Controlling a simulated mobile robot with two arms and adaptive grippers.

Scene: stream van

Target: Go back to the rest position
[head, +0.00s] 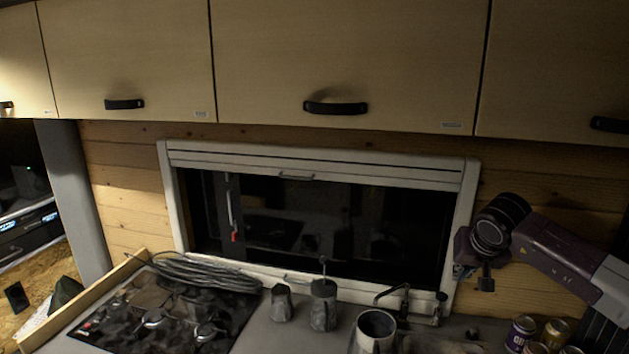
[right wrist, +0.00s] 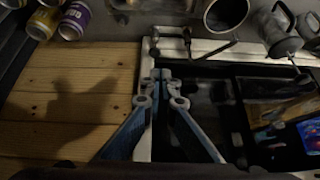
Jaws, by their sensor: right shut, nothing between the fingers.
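My right arm comes in from the right in the head view, in front of the wood wall beside the window's right edge. My right gripper (head: 461,271) is small and partly hidden behind the wrist there. In the right wrist view the two blue-grey fingers of my right gripper (right wrist: 161,76) meet at their tips, shut and empty. The fingers appear in front of the white window frame (right wrist: 146,115), touching nothing that I can see. My left gripper is in neither view.
Overhead cupboards (head: 345,60) run above the window (head: 320,225). Below are a stove (head: 165,312) with a coiled cable (head: 205,274), a moka pot (head: 281,303), a French press (head: 323,305), a metal mug (head: 374,330), a tap (head: 392,293) and several cans (head: 521,333).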

